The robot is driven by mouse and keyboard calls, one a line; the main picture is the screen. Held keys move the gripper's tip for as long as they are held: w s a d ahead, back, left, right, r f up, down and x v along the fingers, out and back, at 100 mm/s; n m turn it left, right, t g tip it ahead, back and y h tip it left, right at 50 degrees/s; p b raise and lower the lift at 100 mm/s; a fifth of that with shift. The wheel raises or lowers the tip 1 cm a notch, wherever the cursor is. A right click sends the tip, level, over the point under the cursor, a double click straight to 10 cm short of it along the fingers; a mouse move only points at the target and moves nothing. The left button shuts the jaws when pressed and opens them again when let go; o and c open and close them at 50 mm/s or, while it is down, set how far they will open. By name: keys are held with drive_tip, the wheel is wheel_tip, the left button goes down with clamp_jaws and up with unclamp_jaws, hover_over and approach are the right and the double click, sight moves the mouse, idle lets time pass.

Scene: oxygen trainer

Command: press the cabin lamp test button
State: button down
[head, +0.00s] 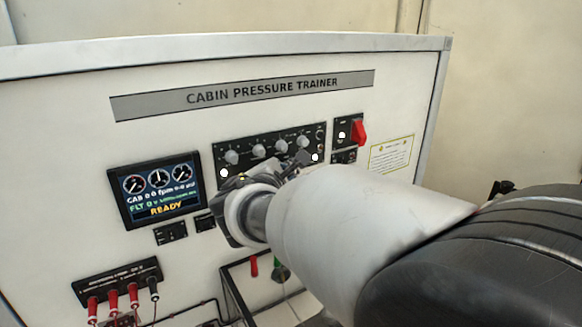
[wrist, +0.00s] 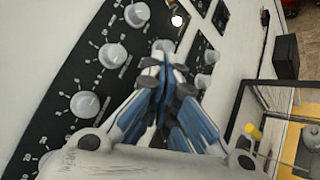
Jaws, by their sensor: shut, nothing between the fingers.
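A white lit spot (wrist: 177,20) shows just beyond the tips. I cannot read which control is the cabin lamp test button, and cannot tell whether the tips touch anything. My gripper hides part of the panel.
A screen (head: 162,190) reading READY is at the left. A red switch guard (head: 359,132) stands out right of the knob panel. Red plugs (head: 112,299) are at lower left. A black-framed box (head: 238,290) juts out below my gripper.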

drive_tip(key=shift+s+d, duration=0.3)
drive_tip(key=shift+s, duration=0.1)
drive_tip(key=s+d+b, duration=0.2)
drive_tip(key=s+b, duration=0.1)
drive_tip(key=s, duration=0.1)
drive_tip(key=shift+s+d, duration=0.1)
drive_tip(key=shift+d, duration=0.3)
idle(0.5)
drive_tip(key=s+d+f+m+g+h+b, duration=0.2)
drive_tip(key=s+d+f+m+g+b, duration=0.1)
drive_tip(key=s+d+f+m+b, duration=0.45)
drive_tip(key=s+d+f+m+g+h+b, duration=0.1)
drive_tip(key=s+d+f+m+g+b, duration=0.2)
drive_tip(key=s+d+f, duration=0.6)
drive_tip(key=s+f+m+g+y+b, duration=0.2)
drive_tip(key=s+f+m+b, duration=0.3)
drive_tip(key=s+f, duration=0.3)
drive_tip(key=s+f+m+g+y+b, duration=0.2)
drive_tip(key=s+f+m+b, duration=0.3)
drive_tip(key=f, duration=0.7)
drive_tip(key=s+a+m+y, duration=0.1)
drive_tip(key=s+m, duration=0.1)
drive_tip(key=shift+s+g+y, duration=0.3)
drive_tip(key=shift+s, duration=0.05)
